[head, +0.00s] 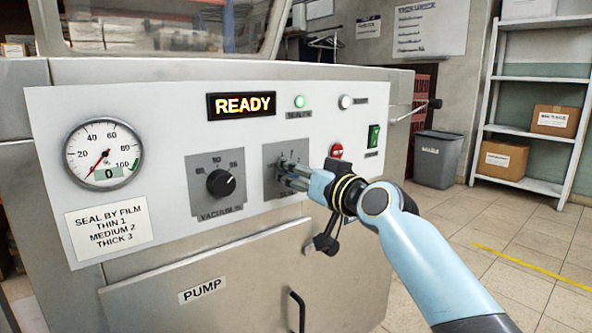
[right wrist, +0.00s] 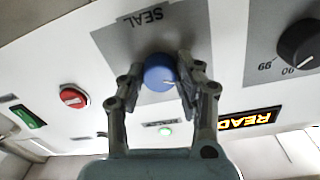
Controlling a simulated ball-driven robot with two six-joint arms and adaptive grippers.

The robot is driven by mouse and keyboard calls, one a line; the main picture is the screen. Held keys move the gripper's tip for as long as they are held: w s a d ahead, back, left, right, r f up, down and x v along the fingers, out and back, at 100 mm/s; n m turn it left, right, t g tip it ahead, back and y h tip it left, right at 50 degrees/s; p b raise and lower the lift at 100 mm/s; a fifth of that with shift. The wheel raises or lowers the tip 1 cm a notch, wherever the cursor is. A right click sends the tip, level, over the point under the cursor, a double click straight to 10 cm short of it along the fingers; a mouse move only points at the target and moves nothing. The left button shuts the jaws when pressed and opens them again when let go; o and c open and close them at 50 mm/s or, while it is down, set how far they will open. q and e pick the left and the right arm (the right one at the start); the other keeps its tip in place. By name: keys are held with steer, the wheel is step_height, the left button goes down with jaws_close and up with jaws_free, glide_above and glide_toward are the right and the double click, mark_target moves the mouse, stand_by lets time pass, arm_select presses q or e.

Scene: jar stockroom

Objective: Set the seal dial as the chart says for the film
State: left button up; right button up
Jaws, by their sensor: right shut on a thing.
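The seal dial is a blue knob (right wrist: 158,70) on a grey plate marked SEAL, upside down in the right wrist view. A short pale mark shows on its face; the numbers around it are too hidden to read. My right gripper (right wrist: 171,78) is shut on the knob, one finger on each side. In the head view, my right gripper (head: 284,170) reaches the dial's grey plate (head: 271,152) and hides the knob. The chart (head: 109,229) reads SEAL BY FILM, THIN 1, MEDIUM 2, THICK 3. My left gripper is not in view.
A black vacuum knob (head: 221,183) is left of the seal plate. A READY display (head: 241,106) and lit green lamp (head: 299,101) are above. A red button (head: 336,151) and green switch (head: 373,136) are to the right. A gauge (head: 103,154) is at far left.

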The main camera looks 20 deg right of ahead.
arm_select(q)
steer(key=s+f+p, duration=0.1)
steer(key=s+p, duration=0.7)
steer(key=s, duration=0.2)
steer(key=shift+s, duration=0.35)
arm_select(e)
steer(key=shift+d+f+m+g+y, duration=0.1)
steer(key=shift+m+g+y, duration=0.1)
steer(key=shift+m, duration=3.95)
steer(key=shift+m+g+y, duration=0.2)
steer(key=shift+m, duration=3.95)
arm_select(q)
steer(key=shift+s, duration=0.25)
